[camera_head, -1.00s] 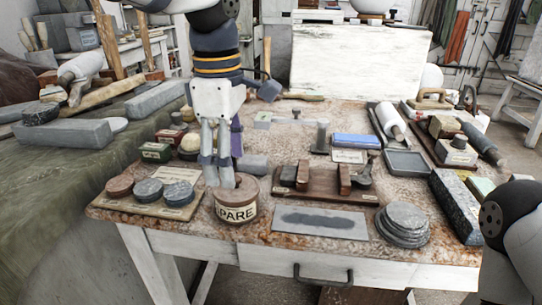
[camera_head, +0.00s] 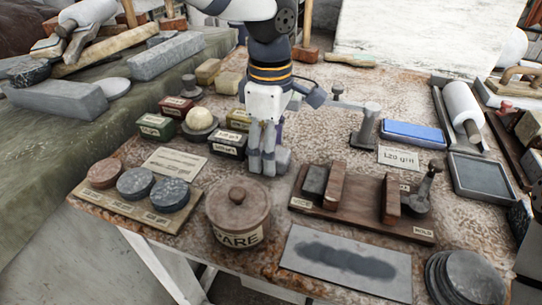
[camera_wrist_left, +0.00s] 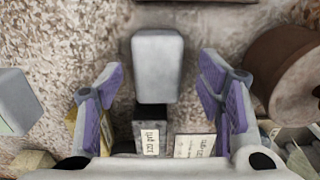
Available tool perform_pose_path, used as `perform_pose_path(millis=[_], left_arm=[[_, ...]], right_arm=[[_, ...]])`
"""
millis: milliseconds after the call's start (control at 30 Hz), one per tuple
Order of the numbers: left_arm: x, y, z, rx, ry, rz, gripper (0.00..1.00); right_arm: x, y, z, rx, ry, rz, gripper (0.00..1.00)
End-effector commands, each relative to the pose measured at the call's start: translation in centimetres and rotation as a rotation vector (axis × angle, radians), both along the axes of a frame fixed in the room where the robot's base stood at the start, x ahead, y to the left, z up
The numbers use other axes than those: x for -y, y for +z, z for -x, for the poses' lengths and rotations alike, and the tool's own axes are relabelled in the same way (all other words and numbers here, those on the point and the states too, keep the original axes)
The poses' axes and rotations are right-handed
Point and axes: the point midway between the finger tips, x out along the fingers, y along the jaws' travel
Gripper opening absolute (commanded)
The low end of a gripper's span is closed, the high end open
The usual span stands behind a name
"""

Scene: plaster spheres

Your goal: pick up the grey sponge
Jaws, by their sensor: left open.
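The grey sponge looks like a pale grey block with rounded edges. It lies on the stained worktop, and in the head view it shows (camera_head: 282,160) just right of my left gripper (camera_head: 262,167), which partly hides it. In the left wrist view the sponge (camera_wrist_left: 157,62) sits between the spread purple-padded fingers of my left gripper (camera_wrist_left: 160,72), with a gap on each side. My left gripper is open and points down over it. My right gripper is out of view.
A lidded round pot (camera_head: 238,217) stands close in front of my left gripper. Small labelled boxes (camera_head: 228,141) stand close to its left. A wooden rack with blocks (camera_head: 355,206) lies to the right. Bare worktop (camera_head: 325,125) lies behind.

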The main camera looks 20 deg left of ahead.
Motion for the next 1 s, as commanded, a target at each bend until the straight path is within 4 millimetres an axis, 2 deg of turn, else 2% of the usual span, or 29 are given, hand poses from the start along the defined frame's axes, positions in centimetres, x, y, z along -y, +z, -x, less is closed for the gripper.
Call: perform_pose_path(millis=[33,100,300,367,467,500,833,1000], left_arm=[[0.0,-0.9,0.0,-0.004,0.0,0.001,0.61],[0.0,-1.5,0.0,-0.001,0.0,0.002,0.61],[0.0,-1.5,0.0,0.002,-0.001,0.001,0.61],[0.0,-1.5,0.0,0.002,0.0,0.001,0.49],[0.0,-1.5,0.0,0.002,0.0,0.001,0.27],[0.0,-1.5,0.0,0.002,0.0,0.001,0.24],[0.0,-1.4,0.0,0.002,0.0,0.0,0.24],[0.0,0.5,-0.1,0.007,0.001,-0.002,0.24]], right_arm=[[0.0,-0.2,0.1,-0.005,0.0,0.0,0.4],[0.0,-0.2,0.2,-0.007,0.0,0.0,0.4],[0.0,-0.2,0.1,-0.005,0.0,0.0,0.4],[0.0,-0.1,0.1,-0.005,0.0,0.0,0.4],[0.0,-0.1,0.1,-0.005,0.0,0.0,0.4],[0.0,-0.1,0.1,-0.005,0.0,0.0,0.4],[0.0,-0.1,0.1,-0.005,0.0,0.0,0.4],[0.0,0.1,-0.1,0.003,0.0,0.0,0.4]])
